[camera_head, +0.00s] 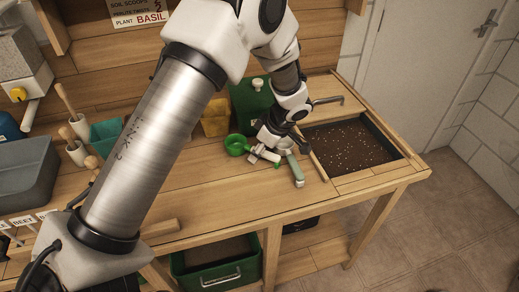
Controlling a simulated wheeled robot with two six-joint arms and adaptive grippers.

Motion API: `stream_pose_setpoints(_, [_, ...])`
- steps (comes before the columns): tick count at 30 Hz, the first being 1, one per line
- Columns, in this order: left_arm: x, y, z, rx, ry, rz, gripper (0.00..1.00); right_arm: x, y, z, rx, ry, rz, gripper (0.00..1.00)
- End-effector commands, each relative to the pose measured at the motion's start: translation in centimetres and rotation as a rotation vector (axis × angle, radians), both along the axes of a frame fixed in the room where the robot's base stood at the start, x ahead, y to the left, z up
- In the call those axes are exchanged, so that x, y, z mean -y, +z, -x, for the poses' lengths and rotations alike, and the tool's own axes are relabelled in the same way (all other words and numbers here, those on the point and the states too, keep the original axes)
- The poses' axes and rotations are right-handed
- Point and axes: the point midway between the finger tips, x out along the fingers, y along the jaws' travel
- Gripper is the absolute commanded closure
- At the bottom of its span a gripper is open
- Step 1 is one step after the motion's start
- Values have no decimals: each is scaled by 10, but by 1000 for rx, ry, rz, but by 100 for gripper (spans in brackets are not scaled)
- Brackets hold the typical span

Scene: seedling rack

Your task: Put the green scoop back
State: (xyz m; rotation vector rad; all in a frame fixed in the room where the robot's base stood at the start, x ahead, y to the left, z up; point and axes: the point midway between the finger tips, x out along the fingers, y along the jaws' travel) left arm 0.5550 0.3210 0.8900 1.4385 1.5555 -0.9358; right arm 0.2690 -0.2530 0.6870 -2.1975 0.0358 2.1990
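A bright green scoop (236,145) is on the wooden bench near the middle, its cup to the left of my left gripper (263,156). A small green bit shows just right of the fingers. The fingers cover the part between, where the handle would be. I cannot tell whether they are closed on it or only over it. A second scoop with a metal cup and a pale grey-green handle (297,172) lies close on the right. My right gripper is not in view.
A soil tray (349,145) is sunk in the bench at right. A dark green canister (249,104) and a yellow-brown container (215,122) stand behind the gripper. A teal pot (105,137) and a grey tub (29,167) stand at left. Bare bench lies in front.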

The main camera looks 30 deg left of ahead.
Motion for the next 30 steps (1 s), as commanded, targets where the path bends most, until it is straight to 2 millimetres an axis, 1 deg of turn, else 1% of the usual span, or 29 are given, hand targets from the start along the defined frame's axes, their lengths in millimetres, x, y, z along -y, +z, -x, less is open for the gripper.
stream_pose_setpoints(2, [0, 2, 0, 0, 0, 0, 53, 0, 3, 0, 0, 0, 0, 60])
stream_pose_setpoints(4, [0, 8, 0, 0, 0, 0, 53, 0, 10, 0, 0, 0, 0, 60])
stream_pose_setpoints(5, [1, 9, -1, 2, -1, -1, 53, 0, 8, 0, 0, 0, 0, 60])
stream_pose_setpoints(6, [4, 14, -1, 3, 1, -2, 53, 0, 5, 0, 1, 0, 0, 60])
stream_pose_setpoints(8, [10, 27, -2, 5, 0, -2, 53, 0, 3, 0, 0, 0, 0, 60])
stream_pose_setpoints(15, [35, 85, -4, 5, 0, -2, 53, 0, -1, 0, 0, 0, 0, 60])
stream_pose_setpoints(18, [43, 102, -4, 4, 0, -2, 53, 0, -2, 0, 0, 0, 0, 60])
stream_pose_setpoints(22, [48, 113, -4, 1, 0, -1, 53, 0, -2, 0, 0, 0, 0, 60])
stream_pose_setpoints(30, [49, 114, -4, 0, 0, 0, 53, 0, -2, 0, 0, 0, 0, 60])
